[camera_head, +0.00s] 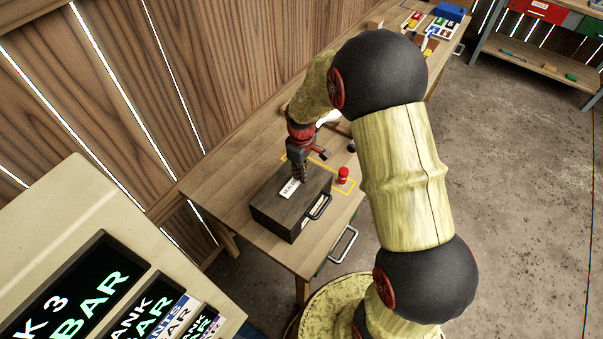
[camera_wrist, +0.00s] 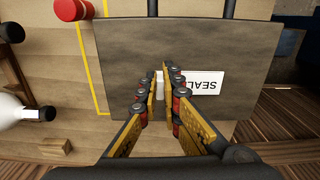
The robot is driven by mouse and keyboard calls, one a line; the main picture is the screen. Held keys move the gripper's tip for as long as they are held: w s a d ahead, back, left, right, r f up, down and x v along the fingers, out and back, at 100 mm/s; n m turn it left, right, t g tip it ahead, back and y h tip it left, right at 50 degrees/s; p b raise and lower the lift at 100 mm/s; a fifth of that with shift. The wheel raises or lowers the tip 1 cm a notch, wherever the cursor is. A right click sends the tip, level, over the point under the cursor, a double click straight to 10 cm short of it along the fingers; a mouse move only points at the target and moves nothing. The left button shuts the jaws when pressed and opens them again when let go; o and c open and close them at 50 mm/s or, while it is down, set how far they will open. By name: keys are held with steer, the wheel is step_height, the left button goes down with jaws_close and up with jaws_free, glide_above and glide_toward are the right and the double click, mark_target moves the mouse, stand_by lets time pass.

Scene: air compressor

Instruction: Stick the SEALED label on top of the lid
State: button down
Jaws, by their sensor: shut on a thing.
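The dark grey box (camera_head: 275,221) stands on the wooden table with its lid (camera_head: 316,185) shut. The lid also fills the middle of the wrist view (camera_wrist: 225,42). The white SEALED label (camera_head: 288,189) is over the lid, roughly flat; I cannot tell whether it touches the lid. In the wrist view the label (camera_wrist: 206,83) shows the letters SEAL upside down, and the rest is hidden by a finger. My gripper (camera_head: 299,180) points down over the lid. Its fingertips (camera_wrist: 164,86) are shut on the label's end, where a white piece shows between them.
A red cylindrical object (camera_head: 343,175) stands beside the box, near a yellow outline (camera_head: 343,189) on the table (camera_head: 215,184). A white bottle (camera_wrist: 18,112) and a small wooden block (camera_wrist: 53,145) lie left in the wrist view. A wooden wall runs behind the table.

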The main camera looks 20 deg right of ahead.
steer(key=shift+f+b, duration=0.4)
steer(key=shift+f, duration=0.3)
stand_by(0.8)
stand_by(0.3)
steer(key=c, duration=2)
jaws_free()
steer(key=shift+c, duration=0.2)
steer(key=shift+o, duration=0.7)
step_height(320, 180, up, 12)
